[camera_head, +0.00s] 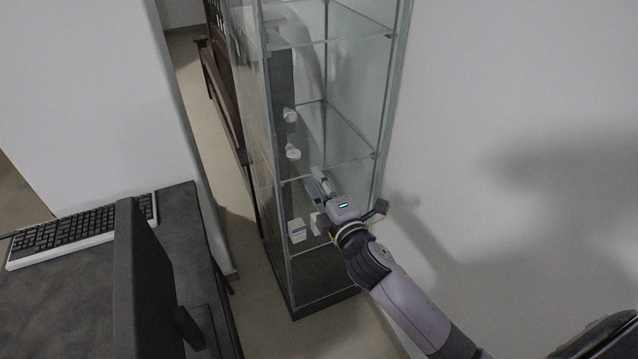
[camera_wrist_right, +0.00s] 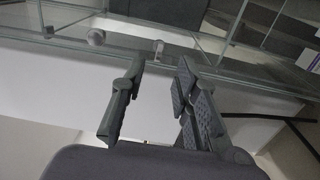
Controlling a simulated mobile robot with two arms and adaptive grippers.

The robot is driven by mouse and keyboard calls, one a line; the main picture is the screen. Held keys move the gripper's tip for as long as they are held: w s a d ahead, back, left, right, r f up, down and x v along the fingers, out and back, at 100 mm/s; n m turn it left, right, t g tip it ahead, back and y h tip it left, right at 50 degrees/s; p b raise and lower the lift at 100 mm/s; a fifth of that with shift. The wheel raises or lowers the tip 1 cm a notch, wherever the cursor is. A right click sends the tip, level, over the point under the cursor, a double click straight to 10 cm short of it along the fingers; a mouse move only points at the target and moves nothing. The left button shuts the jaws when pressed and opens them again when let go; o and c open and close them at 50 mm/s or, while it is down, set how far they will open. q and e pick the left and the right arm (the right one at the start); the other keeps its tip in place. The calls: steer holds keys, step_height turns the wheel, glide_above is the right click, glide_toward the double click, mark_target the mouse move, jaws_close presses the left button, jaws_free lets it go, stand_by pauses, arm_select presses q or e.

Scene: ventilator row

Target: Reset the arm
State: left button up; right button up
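My right arm (camera_head: 405,300) reaches in from the lower right toward a tall glass cabinet (camera_head: 268,110). My right gripper (camera_head: 320,182) is at the cabinet, at the height of its lower shelves. I cannot tell from the head view how far its fingers reach inside. In the right wrist view the two dark fingers of the right gripper (camera_wrist_right: 161,70) stand apart with nothing held between them. Glass shelf edges (camera_wrist_right: 200,75) lie just beyond the fingertips. My left gripper is not in view.
Small white boxes (camera_head: 297,230) stand low in the cabinet. Two white round pieces (camera_head: 290,115) (camera_head: 293,152) sit on its left side. A dark desk (camera_head: 75,300) with a keyboard (camera_head: 80,232) and monitor (camera_head: 140,285) is at left. A bare wall (camera_head: 520,110) closes the right.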

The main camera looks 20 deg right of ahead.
stand_by(0.4)
steer(key=s+d+f+m+g, duration=0.1)
steer(key=s+f+m+g, duration=0.15)
steer(key=f, duration=0.95)
steer(key=s+d+f+m+g, duration=0.1)
steer(key=f+m+g, duration=0.15)
steer(key=f, duration=0.85)
steer(key=s+f+m+g, duration=0.2)
steer(key=s+f, duration=0.3)
steer(key=f, duration=0.3)
steer(key=s+f+m+g, duration=0.1)
steer(key=s+f+g, duration=0.1)
steer(key=s+f, duration=0.5)
steer(key=s+f+m+g, duration=0.2)
steer(key=s+f, duration=0.4)
steer(key=s, duration=0.5)
steer(key=s+f+m+g, duration=0.3)
steer(key=s+f, duration=0.4)
steer(key=s, duration=0.5)
steer(key=s+f+m+g, duration=0.2)
steer(key=s+f, duration=0.5)
steer(key=s, duration=0.4)
steer(key=shift+s+f+m+g+h, duration=0.2)
steer(key=shift+m+g+h, duration=0.1)
steer(key=shift+m+g, duration=0.15)
steer(key=shift+a, duration=0.1)
